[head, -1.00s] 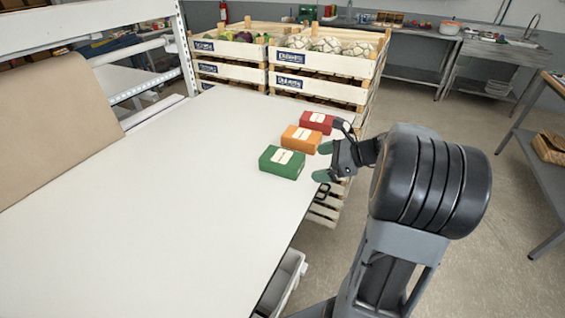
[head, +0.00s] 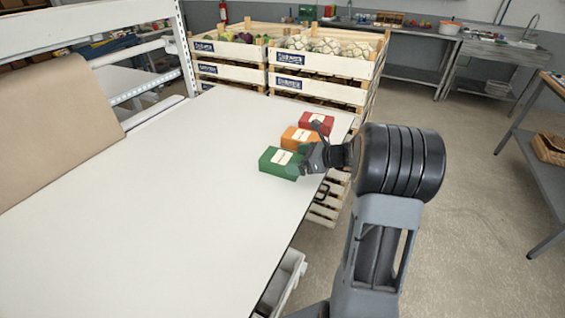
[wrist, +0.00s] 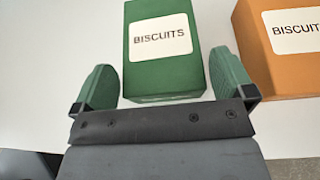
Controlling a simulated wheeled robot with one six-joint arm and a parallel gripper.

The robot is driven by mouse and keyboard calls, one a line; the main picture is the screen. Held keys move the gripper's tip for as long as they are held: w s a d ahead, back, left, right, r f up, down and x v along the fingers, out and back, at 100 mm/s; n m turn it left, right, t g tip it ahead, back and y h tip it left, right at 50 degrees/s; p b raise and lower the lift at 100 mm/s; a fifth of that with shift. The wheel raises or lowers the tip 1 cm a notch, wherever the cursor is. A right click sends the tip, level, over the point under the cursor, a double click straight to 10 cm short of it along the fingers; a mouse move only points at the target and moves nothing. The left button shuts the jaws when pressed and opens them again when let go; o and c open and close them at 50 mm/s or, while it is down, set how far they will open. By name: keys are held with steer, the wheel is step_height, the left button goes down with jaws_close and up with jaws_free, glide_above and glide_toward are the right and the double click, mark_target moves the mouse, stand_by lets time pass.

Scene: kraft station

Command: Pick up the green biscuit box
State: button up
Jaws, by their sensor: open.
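The green biscuit box (head: 280,163) lies on the white table near its right edge, in front of the orange box. In the wrist view the green box (wrist: 163,75) has a white "BISCUITS" label, and its near end lies between the two green fingertips of my gripper (wrist: 171,88). The fingers stand apart, with a gap on the left side and the right finger close to the box. In the head view my gripper (head: 304,160) is at the right end of the green box and hides part of it.
The orange box (head: 298,138) is close behind the green one; it also shows at the right in the wrist view (wrist: 285,45). A red box (head: 316,122) lies farther back. Wooden crates (head: 322,62) stand beyond the table.

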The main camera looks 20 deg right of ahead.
mark_target(282, 163)
steer(key=shift+x, duration=1.45)
steer(key=shift+c, duration=0.5)
steer(key=shift+r, duration=0.1)
steer(key=c, duration=0.7)
steer(key=shift+o, duration=0.2)
steer(key=shift+r, duration=0.1)
